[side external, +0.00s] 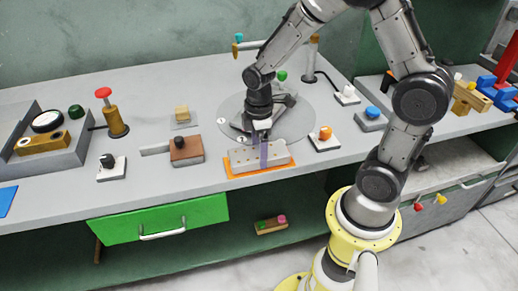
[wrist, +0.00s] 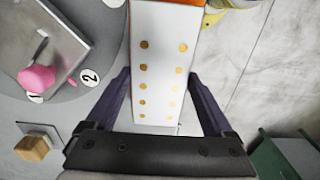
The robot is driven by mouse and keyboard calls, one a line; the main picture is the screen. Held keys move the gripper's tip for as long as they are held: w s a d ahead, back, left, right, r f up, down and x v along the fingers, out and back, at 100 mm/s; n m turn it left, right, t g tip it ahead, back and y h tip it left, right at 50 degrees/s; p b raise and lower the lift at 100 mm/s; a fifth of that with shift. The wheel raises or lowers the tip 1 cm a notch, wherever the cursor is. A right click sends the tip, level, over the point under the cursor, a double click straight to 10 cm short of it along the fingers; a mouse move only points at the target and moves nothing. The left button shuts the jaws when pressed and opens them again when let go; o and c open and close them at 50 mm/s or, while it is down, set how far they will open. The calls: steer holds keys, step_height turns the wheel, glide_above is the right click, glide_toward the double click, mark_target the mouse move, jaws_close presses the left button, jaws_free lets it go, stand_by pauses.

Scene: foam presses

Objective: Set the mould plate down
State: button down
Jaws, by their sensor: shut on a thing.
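The mould plate (side external: 243,158) is a pale block with holes in its top. In the wrist view it is white (wrist: 158,72) with two rows of yellow dots. My gripper (side external: 264,158) is shut on the plate, one dark finger on each side, and the fingers also show in the wrist view (wrist: 160,98). The plate is over an orange mat (side external: 232,172), whose edge shows along the plate's front and left. Whether the plate touches the mat is hard to tell. Part of the plate is hidden behind the fingers.
A round grey turntable (side external: 300,122) with numbered labels lies just behind the plate. A box with an orange button (side external: 325,133) stands to the right, a brown block (side external: 186,150) to the left.

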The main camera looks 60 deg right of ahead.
steer(key=shift+f, duration=0.1)
jaws_free()
step_height(320, 180, up, 12)
steer(key=s+a+r+m+t, duration=0.2)
steer(key=s+r+m, duration=0.1)
steer(key=s, duration=0.4)
steer(key=s+a+r+m+t, duration=0.2)
steer(key=s+r+m+t, duration=0.1)
steer(key=s+m, duration=0.3)
steer(key=shift+s+a+r+t, duration=0.15)
steer(key=shift+s+r+t, duration=0.15)
steer(key=shift+s, duration=0.25)
